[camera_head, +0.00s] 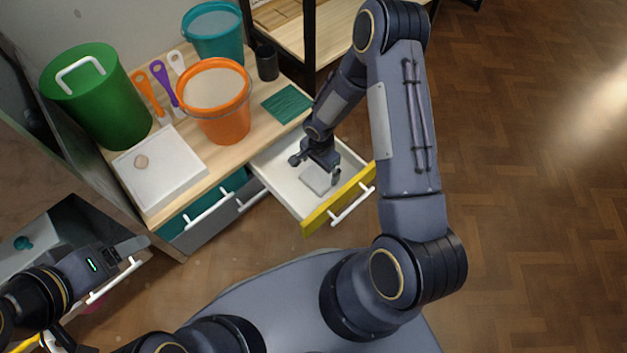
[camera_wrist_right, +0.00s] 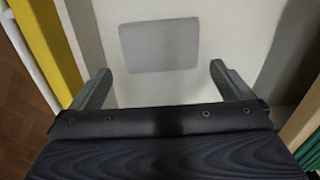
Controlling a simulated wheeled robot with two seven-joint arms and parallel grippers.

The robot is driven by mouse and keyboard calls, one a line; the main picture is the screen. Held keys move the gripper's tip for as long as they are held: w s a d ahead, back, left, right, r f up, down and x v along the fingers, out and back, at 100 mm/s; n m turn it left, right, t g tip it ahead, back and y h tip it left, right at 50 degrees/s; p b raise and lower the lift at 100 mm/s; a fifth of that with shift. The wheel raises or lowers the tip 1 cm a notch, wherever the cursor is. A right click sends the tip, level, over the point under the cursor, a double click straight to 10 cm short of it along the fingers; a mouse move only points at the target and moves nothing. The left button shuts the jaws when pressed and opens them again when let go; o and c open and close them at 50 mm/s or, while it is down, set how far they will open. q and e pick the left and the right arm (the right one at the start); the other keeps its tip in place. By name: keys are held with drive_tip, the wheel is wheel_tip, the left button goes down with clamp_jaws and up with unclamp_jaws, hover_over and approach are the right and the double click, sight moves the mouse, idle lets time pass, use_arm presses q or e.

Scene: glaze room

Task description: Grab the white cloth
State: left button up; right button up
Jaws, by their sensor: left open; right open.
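The white cloth (camera_head: 318,181) is a small flat greyish-white square lying on the floor of an open drawer (camera_head: 283,174) with a yellow front. In the right wrist view the cloth (camera_wrist_right: 160,45) lies flat just beyond the fingertips. My right gripper (camera_head: 314,168) is open and points down into the drawer, above and beside the cloth. Its two fingers (camera_wrist_right: 158,85) hold nothing and appear apart from the cloth. My left gripper (camera_head: 130,247) is open and empty at the far left, away from the drawer.
The drawer's yellow front (camera_head: 340,200) and side walls stand close around my right gripper. Wood floor to the right is clear.

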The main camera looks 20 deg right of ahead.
sight(319, 176)
wheel_tip(319, 176, down, 5)
drive_tip(key=shift+w+r+b, duration=0.1)
drive_tip(key=shift+r+b, duration=0.1)
drive_tip(key=shift+b, duration=0.7)
drive_tip(key=c, duration=0.7)
drive_tip(key=shift+r, duration=0.2)
